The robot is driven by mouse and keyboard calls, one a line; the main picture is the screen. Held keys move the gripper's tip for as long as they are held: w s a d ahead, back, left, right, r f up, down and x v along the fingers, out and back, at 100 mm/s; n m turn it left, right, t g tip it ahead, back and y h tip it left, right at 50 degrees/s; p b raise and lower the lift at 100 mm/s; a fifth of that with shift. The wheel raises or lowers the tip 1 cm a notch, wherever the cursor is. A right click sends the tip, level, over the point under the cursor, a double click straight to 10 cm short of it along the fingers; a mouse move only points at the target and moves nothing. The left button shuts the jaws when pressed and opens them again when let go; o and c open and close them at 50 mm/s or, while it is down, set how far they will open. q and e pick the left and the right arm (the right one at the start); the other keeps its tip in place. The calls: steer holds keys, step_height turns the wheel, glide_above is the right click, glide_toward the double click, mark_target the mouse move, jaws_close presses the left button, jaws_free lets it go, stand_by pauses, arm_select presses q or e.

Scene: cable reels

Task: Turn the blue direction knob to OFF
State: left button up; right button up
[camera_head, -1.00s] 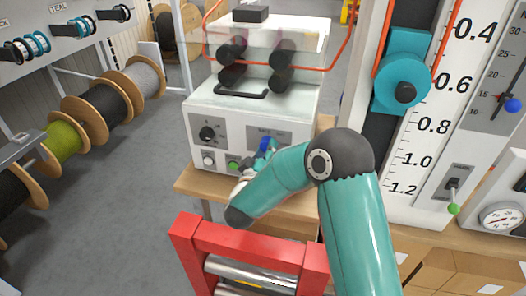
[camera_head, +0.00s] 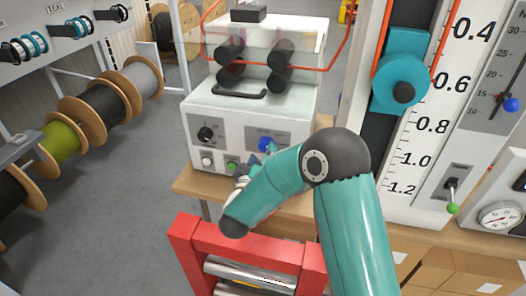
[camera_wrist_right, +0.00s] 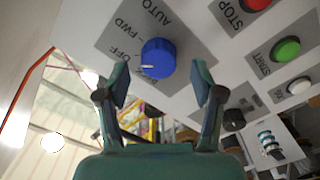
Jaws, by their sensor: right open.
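The blue direction knob (camera_head: 265,144) is on the front panel of the white machine (camera_head: 250,107). It also shows in the right wrist view (camera_wrist_right: 158,57), with printed OFF, FWD and AUTO labels around its upper left. A small white mark on the knob points to the left and slightly down in that view, near OFF; its exact setting is hard to tell. My right gripper (camera_wrist_right: 160,75) is open and empty, its two fingers on either side just short of the knob. In the head view my right forearm hides most of the gripper. My left gripper is not in view.
A green START button (camera_wrist_right: 286,49) and a red STOP button (camera_wrist_right: 256,4) are near the knob. A black knob (camera_head: 206,134) is at the panel's left. A red frame with metal rollers (camera_head: 185,240) stands below. Cable reels (camera_head: 88,116) line the left.

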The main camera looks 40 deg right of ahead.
steer(key=v, duration=0.9)
steer(key=shift+s+a, duration=0.2)
steer(key=shift+s, duration=0.05)
